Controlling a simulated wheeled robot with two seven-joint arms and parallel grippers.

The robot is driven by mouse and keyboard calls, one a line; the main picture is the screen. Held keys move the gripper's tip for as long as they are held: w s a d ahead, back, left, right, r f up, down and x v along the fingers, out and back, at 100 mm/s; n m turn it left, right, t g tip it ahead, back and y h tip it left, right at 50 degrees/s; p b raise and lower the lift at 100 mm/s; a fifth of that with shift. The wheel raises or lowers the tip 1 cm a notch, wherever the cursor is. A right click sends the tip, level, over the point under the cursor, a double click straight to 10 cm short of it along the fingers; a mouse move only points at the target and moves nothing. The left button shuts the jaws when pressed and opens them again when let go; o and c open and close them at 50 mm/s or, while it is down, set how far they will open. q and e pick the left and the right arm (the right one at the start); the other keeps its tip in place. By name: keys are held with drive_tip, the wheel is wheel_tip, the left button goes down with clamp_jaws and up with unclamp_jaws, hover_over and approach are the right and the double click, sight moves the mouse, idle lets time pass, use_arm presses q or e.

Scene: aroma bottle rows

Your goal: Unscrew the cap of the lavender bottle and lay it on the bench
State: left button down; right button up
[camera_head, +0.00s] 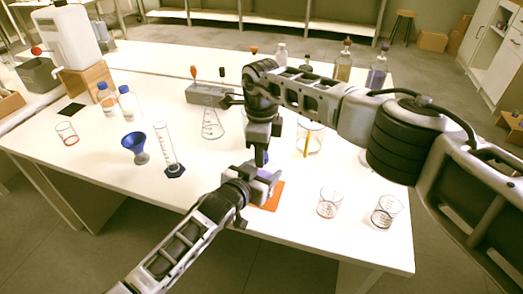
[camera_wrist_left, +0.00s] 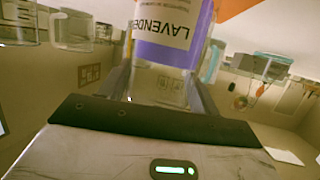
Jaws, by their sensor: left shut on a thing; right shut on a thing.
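The lavender bottle (camera_wrist_left: 172,50), clear glass with a purple label, stands between the fingers of my left gripper in the left wrist view. My left gripper (camera_head: 265,178) is shut on it, over the front of the bench (camera_head: 205,187) in the head view. My right gripper (camera_head: 260,158) comes down from above, directly over the bottle. It is shut on the cap, which its fingers hide. Whether the cap is still on the bottle's neck cannot be seen.
An orange mat (camera_head: 274,197) lies by the left gripper. Two small beakers (camera_head: 329,203) (camera_head: 386,210) stand to the right, and a larger beaker (camera_head: 314,139) behind. A blue funnel (camera_head: 134,143) and measuring cylinder (camera_head: 166,150) stand left. The front left bench is clear.

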drive_tip(key=n, duration=1)
drive_tip(key=shift+n, duration=0.3)
drive_tip(key=n, duration=1)
drive_tip(key=shift+r, duration=0.3)
drive_tip(key=shift+r, duration=0.9)
